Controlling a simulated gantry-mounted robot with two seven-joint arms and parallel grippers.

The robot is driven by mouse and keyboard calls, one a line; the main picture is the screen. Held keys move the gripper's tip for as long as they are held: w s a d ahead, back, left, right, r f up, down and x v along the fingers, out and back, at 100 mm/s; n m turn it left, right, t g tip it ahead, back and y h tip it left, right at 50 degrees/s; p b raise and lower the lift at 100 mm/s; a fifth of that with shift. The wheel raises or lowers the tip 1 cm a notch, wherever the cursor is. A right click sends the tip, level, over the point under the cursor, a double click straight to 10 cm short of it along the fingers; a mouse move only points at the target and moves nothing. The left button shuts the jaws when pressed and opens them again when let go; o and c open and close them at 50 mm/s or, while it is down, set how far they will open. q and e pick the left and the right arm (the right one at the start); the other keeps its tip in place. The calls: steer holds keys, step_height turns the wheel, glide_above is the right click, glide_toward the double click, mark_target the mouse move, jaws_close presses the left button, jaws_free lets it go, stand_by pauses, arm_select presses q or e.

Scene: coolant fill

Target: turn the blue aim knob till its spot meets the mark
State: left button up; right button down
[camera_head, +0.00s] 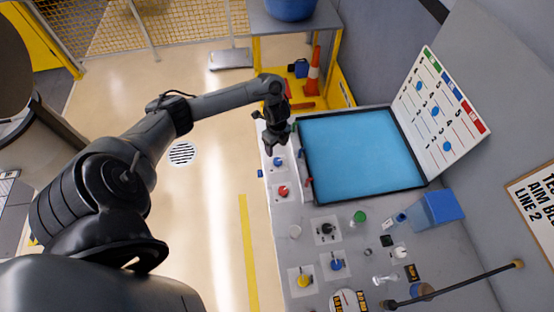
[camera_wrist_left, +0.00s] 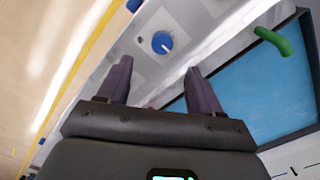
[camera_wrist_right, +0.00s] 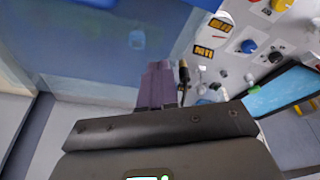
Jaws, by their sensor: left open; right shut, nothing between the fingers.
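My left gripper is open and empty. My right gripper (camera_wrist_right: 160,86) is shut and empty in the right wrist view. A second blue knob (camera_head: 337,265) is farther down the bench. The blue screen (camera_head: 360,152) shows no spot or mark that I can make out.
A red knob (camera_head: 283,191), a black knob (camera_head: 325,229) and a yellow knob (camera_head: 303,280) are on the bench. A board with blue markers (camera_head: 440,112) leans behind the screen. A blue bin (camera_head: 437,208) stands at right. A green handle (camera_wrist_left: 272,40) is near the left gripper.

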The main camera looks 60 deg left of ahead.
mark_target(277, 160)
steer(key=shift+w+f, duration=0.1)
steer(key=shift+f, duration=0.15)
arm_select(q)
steer(key=f, duration=0.4)
steer(key=f+b, duration=0.1)
steer(key=f, duration=0.4)
steer(key=shift+w+d, duration=0.1)
steer(key=shift+w, duration=0.1)
arm_select(e)
steer(key=shift+w+d+f, duration=0.15)
steer(key=shift+f, duration=0.35)
arm_select(q)
steer(key=shift+f+b, duration=0.3)
steer(key=shift+f, duration=0.4)
